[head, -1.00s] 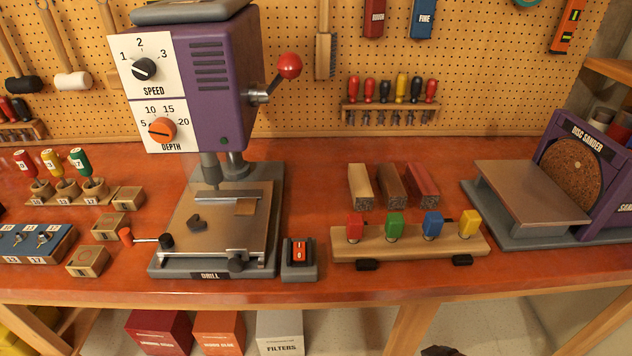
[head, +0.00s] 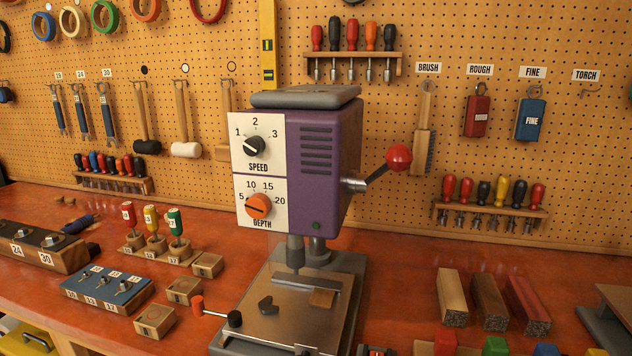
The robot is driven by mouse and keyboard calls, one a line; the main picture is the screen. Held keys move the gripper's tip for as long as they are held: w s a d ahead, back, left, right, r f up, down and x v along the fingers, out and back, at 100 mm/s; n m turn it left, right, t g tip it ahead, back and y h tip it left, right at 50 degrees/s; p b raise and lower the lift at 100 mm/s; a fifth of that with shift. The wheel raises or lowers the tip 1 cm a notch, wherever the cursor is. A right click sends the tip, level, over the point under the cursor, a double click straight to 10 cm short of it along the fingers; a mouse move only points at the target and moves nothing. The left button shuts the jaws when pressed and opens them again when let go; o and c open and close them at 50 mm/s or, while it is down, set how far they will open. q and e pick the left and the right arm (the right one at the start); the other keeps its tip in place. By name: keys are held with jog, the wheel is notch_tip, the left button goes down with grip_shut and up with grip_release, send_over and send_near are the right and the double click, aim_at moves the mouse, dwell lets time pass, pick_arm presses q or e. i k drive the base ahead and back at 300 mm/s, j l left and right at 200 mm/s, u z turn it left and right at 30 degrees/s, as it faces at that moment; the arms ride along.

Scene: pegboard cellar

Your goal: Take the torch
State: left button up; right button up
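A "TORCH" label (head: 586,75) is on the pegboard at the upper right of the head view. The hook (head: 588,93) under it looks bare. No object that I can clearly identify as a torch is in view. A small dark blue object (head: 78,223) lies on the bench at the left, behind the tool blocks. It is too small and partly hidden to tell what it is. Neither of my grippers is in view.
A purple drill press (head: 322,160) stands mid-bench, its red-knobbed lever (head: 398,158) sticking out right. Numbered blocks (head: 108,286) are to its left, wooden bars (head: 487,300) to its right. A brush (head: 424,130) and sanding blocks (head: 476,115) hang behind.

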aim_at(86, 220)
jog(key=u, duration=1.3)
jog(key=i+j+u, duration=0.15)
jog(key=i+j, duration=0.15)
jog(key=j, duration=0.15)
